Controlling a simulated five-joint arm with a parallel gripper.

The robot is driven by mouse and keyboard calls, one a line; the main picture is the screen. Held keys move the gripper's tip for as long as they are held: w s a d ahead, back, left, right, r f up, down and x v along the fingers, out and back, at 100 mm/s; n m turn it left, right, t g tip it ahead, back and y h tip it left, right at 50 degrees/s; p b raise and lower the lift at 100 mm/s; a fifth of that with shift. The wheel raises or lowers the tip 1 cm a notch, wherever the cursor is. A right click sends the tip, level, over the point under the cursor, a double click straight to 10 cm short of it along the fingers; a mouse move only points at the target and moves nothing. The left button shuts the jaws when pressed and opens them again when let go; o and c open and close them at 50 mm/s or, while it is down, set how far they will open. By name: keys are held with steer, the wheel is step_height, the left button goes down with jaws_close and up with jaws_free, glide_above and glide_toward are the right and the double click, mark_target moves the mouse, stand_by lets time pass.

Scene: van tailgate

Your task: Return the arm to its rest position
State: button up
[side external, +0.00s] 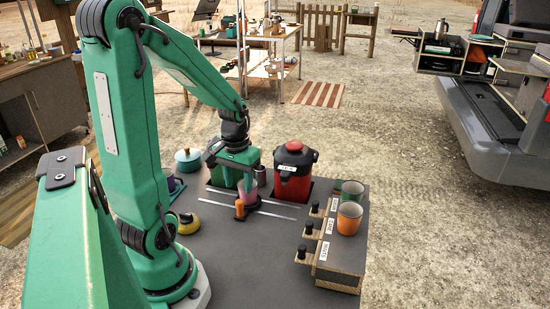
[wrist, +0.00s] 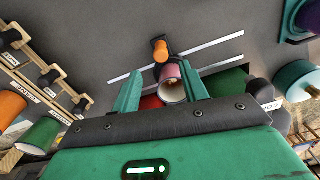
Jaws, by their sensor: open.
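My gripper (side external: 248,181) hangs over the middle of the dark table, pointing down from my green arm. In the wrist view its two green fingers (wrist: 161,68) stand apart. A pink cup (side external: 249,196) is just below the gripper. In the wrist view the pink cup (wrist: 171,76) shows between and beyond the fingertips, and I cannot tell whether they touch it. An orange cylinder (side external: 239,209) stands beside the pink cup; it also shows in the wrist view (wrist: 160,49).
A red canister (side external: 294,180) and a green container (side external: 224,176) stand close behind the gripper. A teal pot (side external: 188,160) and a yellow object (side external: 188,223) are to the left. An orange cup (side external: 349,218) sits on a labelled wooden rack (side external: 338,262) with black knobs. The front middle is clear.

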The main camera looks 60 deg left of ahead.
steer(key=s+d+r+m+t, duration=0.1)
steer(key=d+r+m+t, duration=0.4)
steer(key=d+r, duration=0.9)
steer(key=shift+s+d+r+m+t, duration=0.25)
steer(key=shift+d+r+m+t, duration=0.05)
steer(key=shift+d+m, duration=0.9)
